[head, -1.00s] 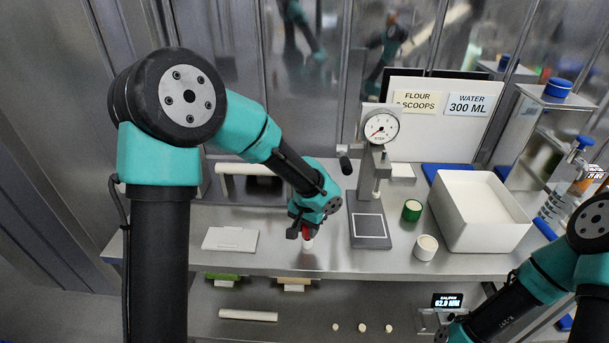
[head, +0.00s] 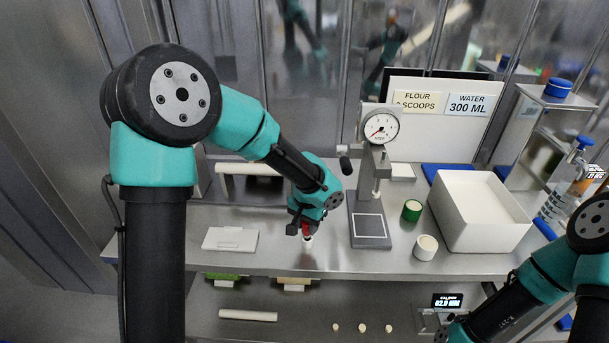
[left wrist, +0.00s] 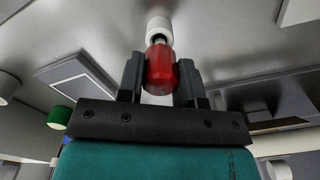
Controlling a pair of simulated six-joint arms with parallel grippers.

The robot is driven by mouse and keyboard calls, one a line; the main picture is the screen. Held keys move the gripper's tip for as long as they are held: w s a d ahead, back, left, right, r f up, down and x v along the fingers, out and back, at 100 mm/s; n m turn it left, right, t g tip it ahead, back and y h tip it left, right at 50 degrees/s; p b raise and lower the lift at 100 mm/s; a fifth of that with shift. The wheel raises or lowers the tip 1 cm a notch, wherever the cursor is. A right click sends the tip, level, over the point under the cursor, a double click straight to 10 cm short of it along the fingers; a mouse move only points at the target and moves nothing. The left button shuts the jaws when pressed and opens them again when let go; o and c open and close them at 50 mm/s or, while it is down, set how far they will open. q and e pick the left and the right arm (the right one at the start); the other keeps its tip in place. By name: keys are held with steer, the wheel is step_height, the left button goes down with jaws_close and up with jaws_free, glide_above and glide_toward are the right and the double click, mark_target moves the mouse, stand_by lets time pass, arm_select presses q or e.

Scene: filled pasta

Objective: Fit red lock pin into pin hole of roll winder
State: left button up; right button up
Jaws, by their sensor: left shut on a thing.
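My left gripper (head: 306,231) is shut on the red lock pin (left wrist: 161,68), low over the front part of the bench. In the left wrist view the red grip sits between the two dark fingers, with a short silvery shaft beyond it. A small white round piece (left wrist: 159,28) is at the shaft's far end; I cannot tell whether the shaft is inside it or just above it. A white roll (head: 250,169) on a dark frame, probably the roll winder, stands behind my left arm. Its pin hole cannot be made out.
A dial gauge stand (head: 369,222) is right of my left gripper. A green-sided cylinder (head: 411,211), a white cylinder (head: 426,247) and a white bin (head: 480,219) stand further right. A flat white plate (head: 230,239) lies left. The bench's front edge is close.

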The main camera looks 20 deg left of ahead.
arm_select(q)
steer(key=shift+r, duration=2.2)
steer(key=shift+w+r, duration=0.1)
